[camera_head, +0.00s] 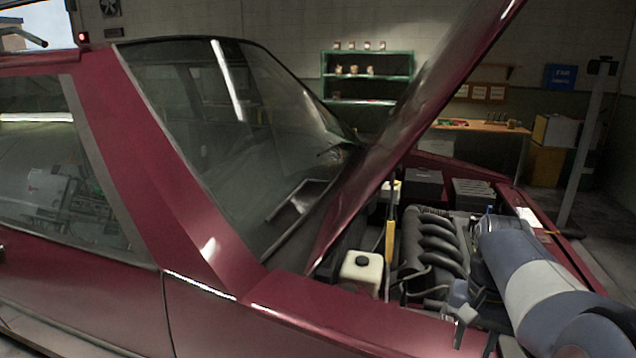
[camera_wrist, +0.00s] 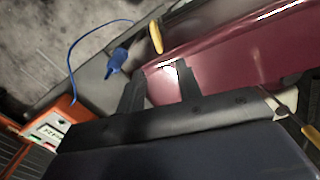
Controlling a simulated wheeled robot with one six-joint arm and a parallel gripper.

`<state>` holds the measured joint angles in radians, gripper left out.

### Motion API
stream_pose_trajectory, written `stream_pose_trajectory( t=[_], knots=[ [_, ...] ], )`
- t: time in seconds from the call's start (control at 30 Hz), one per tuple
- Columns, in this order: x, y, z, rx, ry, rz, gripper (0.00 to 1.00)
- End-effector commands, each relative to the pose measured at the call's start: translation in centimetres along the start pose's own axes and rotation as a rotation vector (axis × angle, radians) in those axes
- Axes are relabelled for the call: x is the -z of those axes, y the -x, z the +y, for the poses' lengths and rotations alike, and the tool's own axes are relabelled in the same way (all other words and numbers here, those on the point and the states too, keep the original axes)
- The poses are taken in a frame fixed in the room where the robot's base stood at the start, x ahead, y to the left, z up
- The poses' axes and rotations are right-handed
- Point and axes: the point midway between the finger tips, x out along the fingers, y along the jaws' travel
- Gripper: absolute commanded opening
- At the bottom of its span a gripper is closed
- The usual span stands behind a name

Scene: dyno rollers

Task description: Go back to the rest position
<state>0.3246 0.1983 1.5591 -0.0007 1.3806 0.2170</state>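My gripper (camera_wrist: 158,72) shows in the wrist view with its two dark fingers apart. Nothing is visibly held between them; the red car body (camera_wrist: 235,55) shows beyond the gap. In the head view my blue and white arm reaches in from the lower right over the open engine bay. The dark parts at its lower left end look like the fingers, near the car's front fender (camera_head: 340,318). I cannot tell how far they are from the fender.
The raised hood (camera_head: 420,110) slants above the engine (camera_head: 430,240). A white reservoir (camera_head: 361,272) stands near the fender. In the wrist view, a blue plug (camera_wrist: 117,62) with a cable, a yellow handle (camera_wrist: 156,37) and an orange device (camera_wrist: 55,125) lie at the left.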

Motion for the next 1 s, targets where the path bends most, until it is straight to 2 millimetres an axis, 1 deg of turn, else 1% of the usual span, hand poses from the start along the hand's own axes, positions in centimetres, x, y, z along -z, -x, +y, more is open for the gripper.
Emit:
stream_pose_trajectory(
  t=[0.03, 0.07, 0.1, 0.6, 0.63, 0.7, 1.0],
  knots=[
    [0.1, 1.2, 0.0, 0.001, 0.0, 0.004, 0.34],
    [0.1, 1.8, 0.0, 0.001, 0.0, 0.004, 0.34],
    [-0.1, 0.2, 0.0, -0.001, 0.0, -0.006, 0.34],
    [-0.1, -10.0, 0.0, -0.001, 0.0, -0.006, 0.34],
    [0.0, -8.4, 0.0, 0.0, 0.0, 0.001, 0.34],
    [0.0, -7.1, 0.0, 0.001, 0.0, 0.002, 0.34],
    [0.0, -2.5, 0.0, 0.0, 0.0, 0.001, 0.34]
  ],
)
